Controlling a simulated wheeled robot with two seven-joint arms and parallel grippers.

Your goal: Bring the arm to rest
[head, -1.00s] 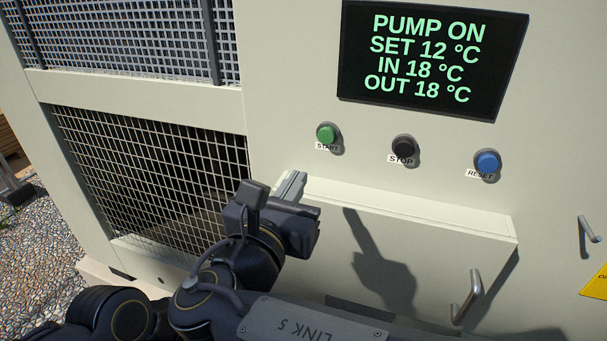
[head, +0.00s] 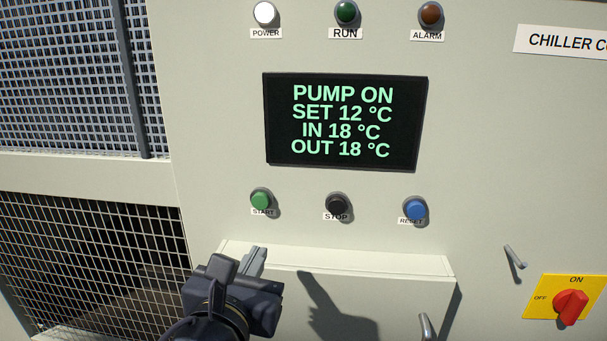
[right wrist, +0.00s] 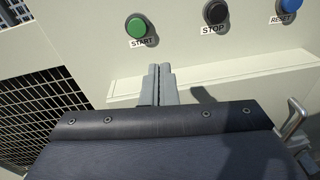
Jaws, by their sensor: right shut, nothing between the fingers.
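My right gripper (head: 254,262) is shut and empty in front of the chiller's cream panel, below the green START button (head: 261,201). In the right wrist view its two grey fingers (right wrist: 160,70) lie together, pointing up toward the START button (right wrist: 137,29), with a gap between. The black STOP button (head: 337,205) and blue RESET button (head: 414,209) are to the right. The display (head: 345,122) reads PUMP ON, SET 12 °C, IN 18 °C, OUT 18 °C. My left gripper is not in view.
A cream box-like cover (head: 380,276) with a metal handle (head: 427,327) juts out beside the gripper. A mesh grille (head: 95,265) is at left. A red rotary switch (head: 570,307) on a yellow plate and another handle (head: 515,257) are at right. POWER lamp (head: 264,13) looks white.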

